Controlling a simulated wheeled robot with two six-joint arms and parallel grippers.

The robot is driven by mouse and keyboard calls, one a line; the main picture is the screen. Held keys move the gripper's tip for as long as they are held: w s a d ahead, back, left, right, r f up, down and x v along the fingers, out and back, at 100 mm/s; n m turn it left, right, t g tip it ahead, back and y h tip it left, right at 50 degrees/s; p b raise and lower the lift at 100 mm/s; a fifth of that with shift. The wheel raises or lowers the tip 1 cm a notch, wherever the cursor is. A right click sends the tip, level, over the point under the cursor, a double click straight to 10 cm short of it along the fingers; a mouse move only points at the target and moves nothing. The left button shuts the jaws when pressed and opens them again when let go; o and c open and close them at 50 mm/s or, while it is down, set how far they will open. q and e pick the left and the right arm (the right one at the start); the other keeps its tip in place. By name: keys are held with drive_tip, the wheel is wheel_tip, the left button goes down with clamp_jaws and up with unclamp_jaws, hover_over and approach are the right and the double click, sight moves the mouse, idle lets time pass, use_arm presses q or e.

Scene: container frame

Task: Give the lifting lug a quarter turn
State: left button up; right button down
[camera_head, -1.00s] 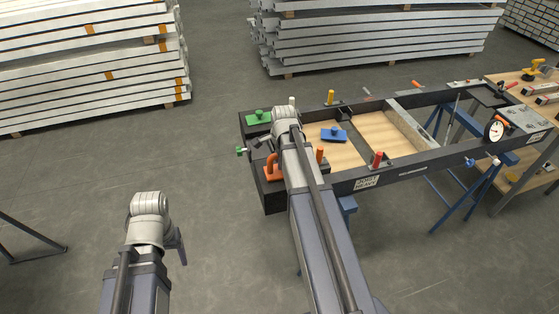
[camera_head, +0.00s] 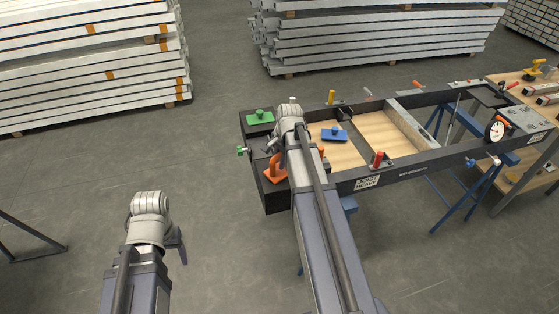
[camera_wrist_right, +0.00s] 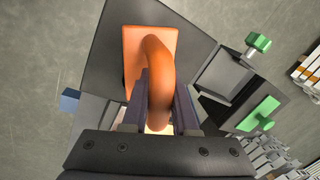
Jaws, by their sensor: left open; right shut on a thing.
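The lifting lug (camera_head: 277,168) is an orange loop on a square orange plate, at the near left corner of the dark frame. In the right wrist view its loop (camera_wrist_right: 156,55) rises between the fingers, and its plate (camera_wrist_right: 133,50) sits on a dark surface. My right gripper (camera_wrist_right: 161,90) is shut on the loop, with a finger on either side. In the head view my right wrist hides most of that gripper. My left gripper (camera_head: 178,246) is open and empty, low over the floor at the left, apart from the frame; its fingers are only partly visible.
A wooden workbench (camera_head: 512,78) stands at the right. Floor around my left arm is clear.

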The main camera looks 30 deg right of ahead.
drive_tip(key=n, duration=0.3)
drive_tip(key=shift+a+n+y, duration=0.1)
drive_tip(key=shift+n+y, duration=0.3)
drive_tip(key=n, duration=0.2)
drive_tip(key=shift+n+g, duration=0.3)
drive_tip(key=shift+s+n+y, duration=0.1)
drive_tip(key=shift+n+y, duration=0.2)
drive_tip(key=shift+n, duration=0.7)
drive_tip(key=n+g, duration=0.1)
drive_tip(key=n, duration=0.3)
drive_tip(key=shift+s+a, duration=0.1)
drive_tip(key=shift+s, duration=0.05)
drive_tip(key=c, duration=0.6)
unclamp_jaws()
drive_tip(key=shift+r, duration=0.15)
